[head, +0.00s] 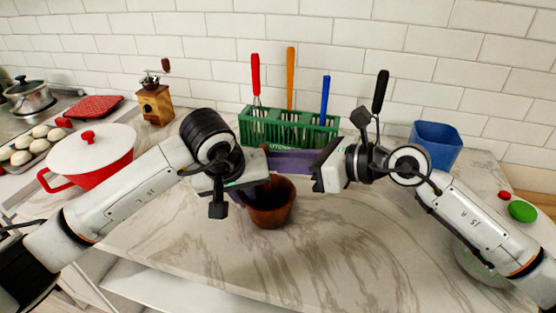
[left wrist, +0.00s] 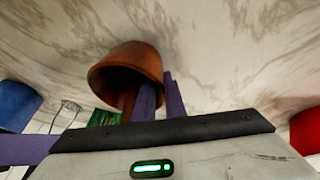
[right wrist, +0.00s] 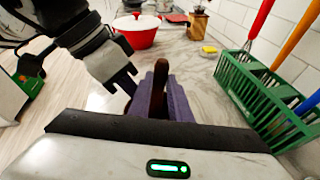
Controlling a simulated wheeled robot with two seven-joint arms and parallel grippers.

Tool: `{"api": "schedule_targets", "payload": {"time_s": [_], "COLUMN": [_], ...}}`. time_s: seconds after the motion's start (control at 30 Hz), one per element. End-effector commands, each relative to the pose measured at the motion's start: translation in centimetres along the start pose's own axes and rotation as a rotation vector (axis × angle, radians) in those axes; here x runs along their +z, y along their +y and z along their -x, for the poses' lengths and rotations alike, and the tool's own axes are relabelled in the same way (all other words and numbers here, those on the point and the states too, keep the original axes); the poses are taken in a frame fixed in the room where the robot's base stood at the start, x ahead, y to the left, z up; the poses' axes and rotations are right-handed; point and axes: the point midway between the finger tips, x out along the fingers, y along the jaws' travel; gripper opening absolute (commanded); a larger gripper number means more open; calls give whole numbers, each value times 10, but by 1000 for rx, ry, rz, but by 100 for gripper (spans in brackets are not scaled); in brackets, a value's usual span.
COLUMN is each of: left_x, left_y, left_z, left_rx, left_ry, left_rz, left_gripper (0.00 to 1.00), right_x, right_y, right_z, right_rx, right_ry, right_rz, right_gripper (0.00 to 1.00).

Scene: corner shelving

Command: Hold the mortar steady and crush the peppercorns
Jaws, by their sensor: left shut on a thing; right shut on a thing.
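The brown mortar (head: 272,207) stands on the marble counter, in the middle of the head view; it also shows, inverted, in the left wrist view (left wrist: 132,66). My left gripper (head: 240,197) is shut on the mortar's wall, with purple fingers (left wrist: 160,100) at its rim. My right gripper (head: 272,161) comes in from the right above the mortar. Its purple fingers are shut on the brown pestle (right wrist: 160,76), which shows upright in the right wrist view. The pestle's lower end is hidden. I cannot see any peppercorns.
A green rack (head: 290,130) with several coloured-handled utensils stands close behind the grippers. A blue container (head: 437,143) is at the back right. A red pot with a white lid (head: 90,152) and a wooden grinder (head: 155,104) are at the left. The counter in front is clear.

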Motion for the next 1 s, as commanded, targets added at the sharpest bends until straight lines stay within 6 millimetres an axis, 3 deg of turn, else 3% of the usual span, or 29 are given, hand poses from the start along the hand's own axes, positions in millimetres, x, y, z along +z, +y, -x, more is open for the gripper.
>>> {"api": "schedule_targets", "payload": {"time_s": [0.8,1.0], "left_x": [2,2], "left_y": [1,0], "left_z": [-1,-1], "left_rx": [2,0], "left_ry": [-4,-4], "left_rz": [-2,-2], "left_gripper": [0,0], "right_x": [65,70], "right_y": [8,9], "right_z": [20,22], "right_rx": [1,0], "right_ry": [-13,-10], "right_rz": [4,2], "right_gripper": [0,0]}}
